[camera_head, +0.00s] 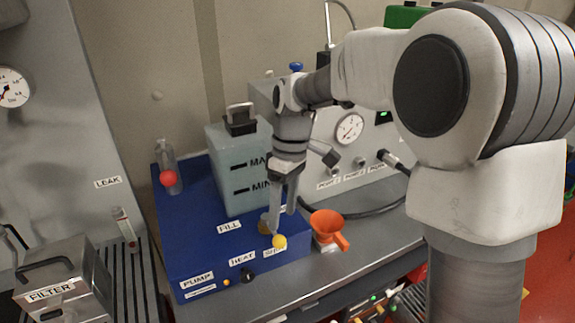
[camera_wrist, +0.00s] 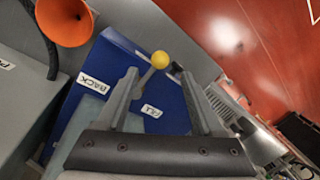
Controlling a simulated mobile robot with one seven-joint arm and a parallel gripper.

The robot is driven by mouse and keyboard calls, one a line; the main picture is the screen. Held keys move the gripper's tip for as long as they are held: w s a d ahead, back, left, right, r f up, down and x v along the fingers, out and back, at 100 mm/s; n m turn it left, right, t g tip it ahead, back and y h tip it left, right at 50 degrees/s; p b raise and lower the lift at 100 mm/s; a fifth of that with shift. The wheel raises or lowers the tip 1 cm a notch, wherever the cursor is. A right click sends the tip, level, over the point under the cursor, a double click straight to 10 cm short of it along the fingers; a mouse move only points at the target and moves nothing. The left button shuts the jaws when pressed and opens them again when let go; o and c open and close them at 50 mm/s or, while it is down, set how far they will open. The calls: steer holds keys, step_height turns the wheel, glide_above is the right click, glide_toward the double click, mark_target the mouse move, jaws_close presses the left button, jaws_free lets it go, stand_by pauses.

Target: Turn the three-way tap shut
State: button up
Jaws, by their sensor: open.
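The three-way tap shows as a short grey lever with a yellow ball knob (camera_head: 279,241) near the front right corner of a blue unit (camera_head: 215,268). In the wrist view the yellow knob (camera_wrist: 160,59) lies between my fingertips, with its lever running down and left between the fingers. My gripper (camera_head: 280,220) points down at the tap, open, with one finger on each side of the lever. I cannot tell whether either finger touches it. Labels BACK (camera_wrist: 92,84) and FILL (camera_wrist: 152,111) are beside the lever. The tap's body is mostly hidden by my fingers.
A translucent tank (camera_head: 233,170) marked MAX and MIN stands behind. An orange funnel (camera_head: 328,228) is close to the right of my gripper. A FILTER box (camera_head: 65,290) stands at the front left.

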step_height(320, 180, up, 11)
steer(key=w+d+p, duration=0.1)
steer(key=shift+w, duration=0.4)
steer(key=shift+d, duration=0.1)
steer(key=s+d+f+m+t, duration=0.1)
steer(key=s+d+m+t, duration=0.2)
steer(key=s+d+m, duration=0.3)
steer(key=s+d+f+m+t+h, duration=0.1)
steer(key=s+d+m+t, duration=0.3)
steer(key=s, duration=1)
steer(key=shift+s+d+m, duration=0.15)
steer(key=shift+d+m, duration=0.75)
steer(key=shift+d, duration=0.7)
